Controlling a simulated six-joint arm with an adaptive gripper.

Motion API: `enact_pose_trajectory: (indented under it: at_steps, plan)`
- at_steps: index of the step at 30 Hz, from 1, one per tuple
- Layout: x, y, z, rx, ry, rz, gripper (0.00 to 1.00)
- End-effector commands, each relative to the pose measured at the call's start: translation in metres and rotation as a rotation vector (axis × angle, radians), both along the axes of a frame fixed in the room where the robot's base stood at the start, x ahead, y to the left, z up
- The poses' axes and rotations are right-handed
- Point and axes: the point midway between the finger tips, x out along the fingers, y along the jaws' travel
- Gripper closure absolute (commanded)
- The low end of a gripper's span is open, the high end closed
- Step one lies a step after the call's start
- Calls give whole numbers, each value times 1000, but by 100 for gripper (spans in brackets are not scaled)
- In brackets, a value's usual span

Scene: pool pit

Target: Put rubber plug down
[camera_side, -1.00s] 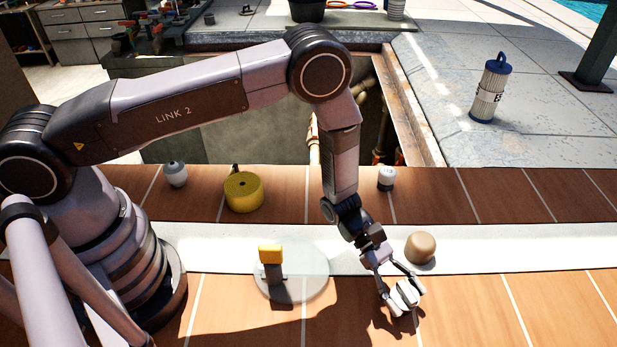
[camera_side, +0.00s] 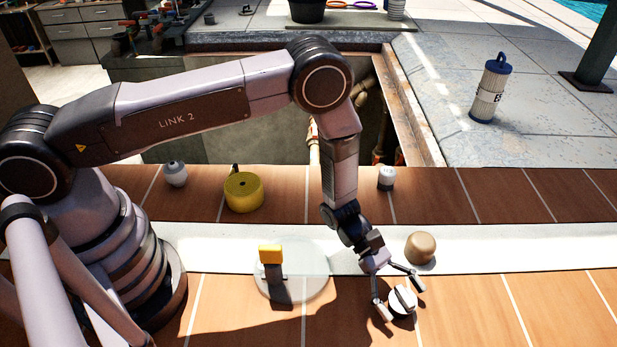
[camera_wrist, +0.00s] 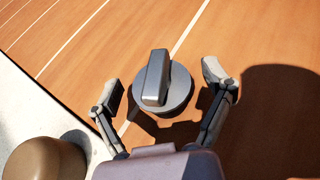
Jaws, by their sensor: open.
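A grey-white round piece with a raised bar across its top (camera_side: 403,302) sits on the brown tiled deck; it also shows in the wrist view (camera_wrist: 178,92). My gripper (camera_side: 401,298) is open, with one finger on each side of this piece and gaps between the fingers and it. A tan, rounded, stopper-like piece (camera_side: 421,248) stands on the white strip just behind my gripper, and part of it shows at lower left in the wrist view (camera_wrist: 45,160). I cannot tell for certain which of the two is the rubber plug.
A clear round disc (camera_side: 315,285) with a yellow-topped upright piece (camera_side: 271,256) lies to the left. A yellow roll (camera_side: 243,192), a small white-grey piece (camera_side: 386,178) and another (camera_side: 176,174) stand on the darker tiles behind, near the open pit (camera_side: 270,145). Tiles at right are clear.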

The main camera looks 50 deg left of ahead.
Motion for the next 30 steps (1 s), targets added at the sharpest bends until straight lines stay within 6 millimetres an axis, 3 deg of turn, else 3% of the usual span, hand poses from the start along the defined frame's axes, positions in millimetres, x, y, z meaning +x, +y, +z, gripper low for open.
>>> enact_pose_trajectory:
  at_steps: [5, 15, 23, 26, 29, 30]
  plan:
    - [2, 10, 7, 0, 1, 4, 19]
    - [12, 77, 35, -1, 0, 5, 19]
    - [15, 107, 49, 0, -3, 0, 19]
    - [17, 112, 66, -1, -36, -29, 19]
    - [18, 119, 107, 9, -125, -109, 19]
    - [17, 123, 129, 17, -176, -153, 19]
